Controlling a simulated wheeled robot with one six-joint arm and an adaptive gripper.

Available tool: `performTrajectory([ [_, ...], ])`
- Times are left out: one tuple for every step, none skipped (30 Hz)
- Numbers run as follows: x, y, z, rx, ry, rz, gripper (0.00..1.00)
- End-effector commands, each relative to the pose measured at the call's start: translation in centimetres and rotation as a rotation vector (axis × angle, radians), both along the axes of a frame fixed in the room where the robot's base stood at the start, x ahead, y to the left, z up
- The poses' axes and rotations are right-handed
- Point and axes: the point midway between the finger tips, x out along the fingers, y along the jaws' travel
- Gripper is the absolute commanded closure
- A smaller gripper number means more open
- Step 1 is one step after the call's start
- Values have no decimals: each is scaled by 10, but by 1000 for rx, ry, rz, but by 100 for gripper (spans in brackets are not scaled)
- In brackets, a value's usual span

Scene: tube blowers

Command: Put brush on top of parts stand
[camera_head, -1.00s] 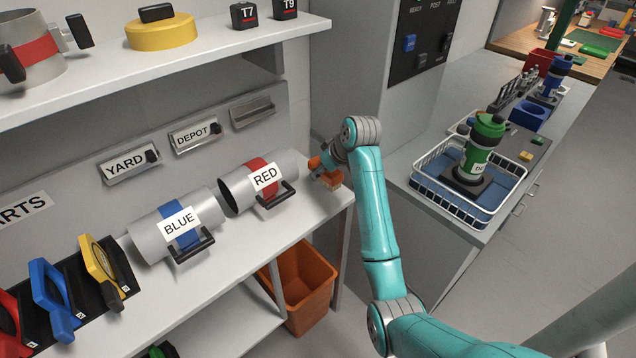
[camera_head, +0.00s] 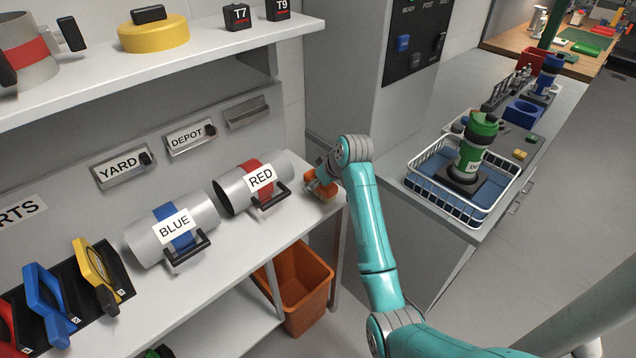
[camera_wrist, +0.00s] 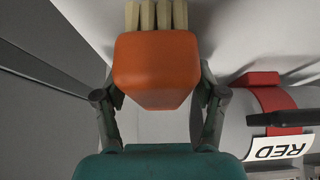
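The brush (camera_head: 322,188) has an orange block body and pale bristles. It is at the right end of the parts stand's grey shelf board (camera_head: 235,234), right of the RED tube; whether it touches the board is unclear. The wrist view shows the brush's orange body (camera_wrist: 155,68) with bristles at the top of the picture. My gripper (camera_wrist: 158,88) has one finger on each side of the orange body, close against it. In the head view my gripper (camera_head: 318,180) is partly hidden by the arm. Part of a sign reading "ARTS" (camera_head: 18,208) is on the stand's back panel.
The RED tube (camera_head: 233,190) lies close left of the brush, the BLUE tube (camera_head: 145,236) beyond it. An upper shelf (camera_head: 205,58) is above. An orange bin (camera_head: 305,290) stands below. A white wire basket (camera_head: 490,207) holds a green-topped bottle on the right counter.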

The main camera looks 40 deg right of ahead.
Motion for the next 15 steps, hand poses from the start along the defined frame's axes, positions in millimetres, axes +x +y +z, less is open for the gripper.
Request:
performTrajectory([
  [0,0,0,0,0,0,29],
  [0,0,0,0,0,0,29],
  [0,0,0,0,0,0,29],
  [0,0,0,0,0,0,29],
  [0,0,0,0,0,0,29],
  [0,0,1,0,0,0,29],
  [0,0,1,0,0,0,29],
  [0,0,2,0,-1,0,29],
  [-1,0,4,-1,-1,-1,29],
  [-2,0,6,-1,-1,-1,29],
  [-4,0,9,-1,-2,-1,29],
  [-6,-1,13,-2,-3,-1,29],
  [-9,-1,17,-2,-2,-1,29],
  [-11,-1,21,-2,-3,-1,29],
  [-15,-1,28,-2,-3,-1,29],
])
